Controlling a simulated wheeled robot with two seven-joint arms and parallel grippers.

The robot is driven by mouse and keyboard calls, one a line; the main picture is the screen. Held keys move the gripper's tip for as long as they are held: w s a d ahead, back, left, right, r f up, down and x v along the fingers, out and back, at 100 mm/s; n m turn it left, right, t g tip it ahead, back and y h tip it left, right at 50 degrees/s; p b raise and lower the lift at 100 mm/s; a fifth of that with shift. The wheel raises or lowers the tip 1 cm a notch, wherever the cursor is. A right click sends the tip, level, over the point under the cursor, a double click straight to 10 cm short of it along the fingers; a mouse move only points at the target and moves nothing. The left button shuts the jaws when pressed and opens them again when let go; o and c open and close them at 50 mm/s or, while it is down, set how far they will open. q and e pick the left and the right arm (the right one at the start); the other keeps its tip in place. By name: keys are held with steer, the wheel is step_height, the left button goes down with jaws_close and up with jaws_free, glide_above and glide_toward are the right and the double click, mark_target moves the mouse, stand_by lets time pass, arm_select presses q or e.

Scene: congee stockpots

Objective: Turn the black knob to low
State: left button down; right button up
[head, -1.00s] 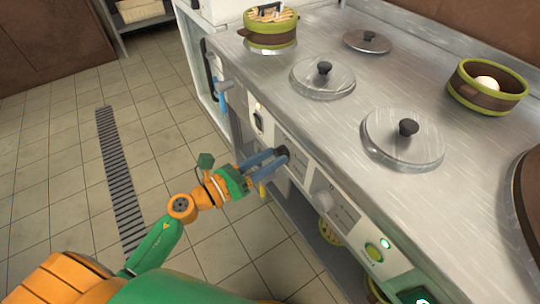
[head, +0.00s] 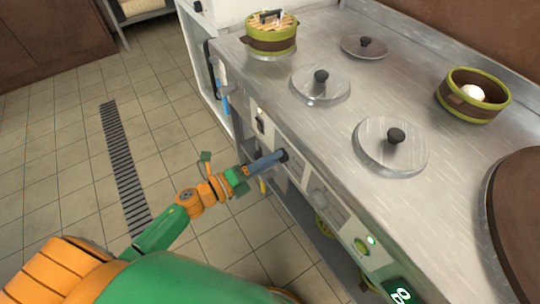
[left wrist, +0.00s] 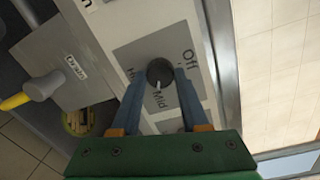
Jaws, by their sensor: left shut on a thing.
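The black knob (head: 284,156) is on the white front panel of the steel counter. My left gripper (head: 277,157) is shut on it, with one blue finger on each side. In the left wrist view the black knob (left wrist: 160,70) sits between the fingertips (left wrist: 161,76) on a grey label plate (left wrist: 133,57). The plate reads "Off" at the upper right and "Mid" below the knob; the word at the left is partly hidden by a finger. A white mark on the knob points towards "Mid". My right gripper is not in view.
Several lidded pots, including one steel lid (head: 391,147), are set in the counter top (head: 290,115). A drain grate (head: 124,165) crosses the open tiled floor.

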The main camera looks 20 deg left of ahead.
arm_select(q)
steer(key=shift+n+h+p, duration=0.4)
steer(key=shift+n+p, duration=1.15)
steer(key=shift+n, duration=3.75)
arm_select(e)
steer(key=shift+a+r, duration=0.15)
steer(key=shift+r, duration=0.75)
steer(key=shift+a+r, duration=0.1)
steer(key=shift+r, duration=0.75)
arm_select(q)
steer(key=shift+f+g, duration=0.1)
steer(key=shift+g, duration=0.2)
steer(key=shift+c, duration=2.1)
jaws_free()
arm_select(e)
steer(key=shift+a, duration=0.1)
arm_select(q)
steer(key=v, duration=0.7)
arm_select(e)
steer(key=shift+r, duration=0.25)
